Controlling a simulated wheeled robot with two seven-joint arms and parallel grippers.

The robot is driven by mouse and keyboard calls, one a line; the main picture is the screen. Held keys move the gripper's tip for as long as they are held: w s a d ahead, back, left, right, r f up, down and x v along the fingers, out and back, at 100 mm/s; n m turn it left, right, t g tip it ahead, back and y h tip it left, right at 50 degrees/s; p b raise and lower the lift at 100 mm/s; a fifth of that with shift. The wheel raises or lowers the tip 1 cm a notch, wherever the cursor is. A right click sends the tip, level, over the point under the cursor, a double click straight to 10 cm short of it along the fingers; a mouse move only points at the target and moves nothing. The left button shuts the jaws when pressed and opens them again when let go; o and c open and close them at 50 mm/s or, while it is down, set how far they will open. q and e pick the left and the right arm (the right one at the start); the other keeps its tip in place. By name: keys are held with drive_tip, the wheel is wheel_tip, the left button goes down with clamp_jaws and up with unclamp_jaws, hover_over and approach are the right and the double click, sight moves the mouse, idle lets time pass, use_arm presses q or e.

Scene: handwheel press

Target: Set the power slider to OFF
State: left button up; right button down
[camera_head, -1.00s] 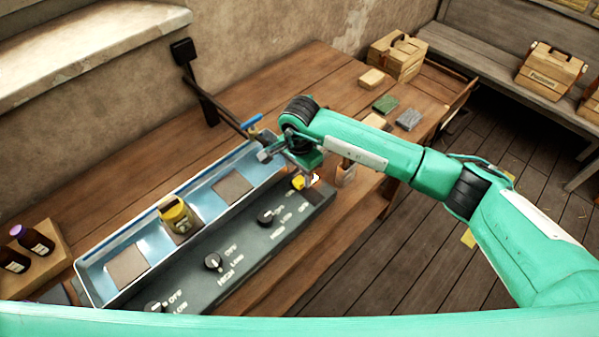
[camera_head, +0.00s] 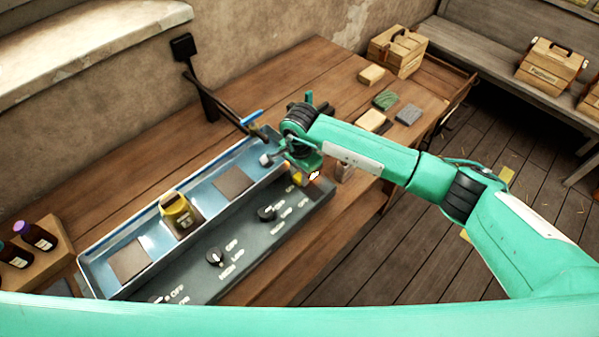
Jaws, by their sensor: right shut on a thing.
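The dark control panel (camera_head: 240,254) lies along the front of the blue tray, with several black knobs and white OFF, LOW and HIGH lettering. A small yellow handle (camera_head: 297,179), which looks like the power slider, is at the panel's far right end. My right gripper (camera_head: 302,176) reaches down there from the right and is shut on the yellow handle. The gripper hides most of the handle and its track, so I cannot read its setting. My left gripper is not in view.
The blue tray (camera_head: 105,287) holds a yellow jar-like piece (camera_head: 177,212) and flat plates. A wooden block with dark bottles (camera_head: 37,238) stands at left. Small blocks (camera_head: 385,100) and a wooden crate (camera_head: 398,50) sit at the back. The table's middle is clear.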

sight(316, 194)
drive_tip(key=shift+s+d+b, duration=1.15)
drive_tip(key=shift+s+d, duration=0.85)
drive_tip(key=c, duration=1.3)
unclamp_jaws()
drive_tip(key=shift+o, duration=0.9)
drive_tip(key=shift+s+d, duration=0.15)
drive_tip(key=shift+r, duration=0.1)
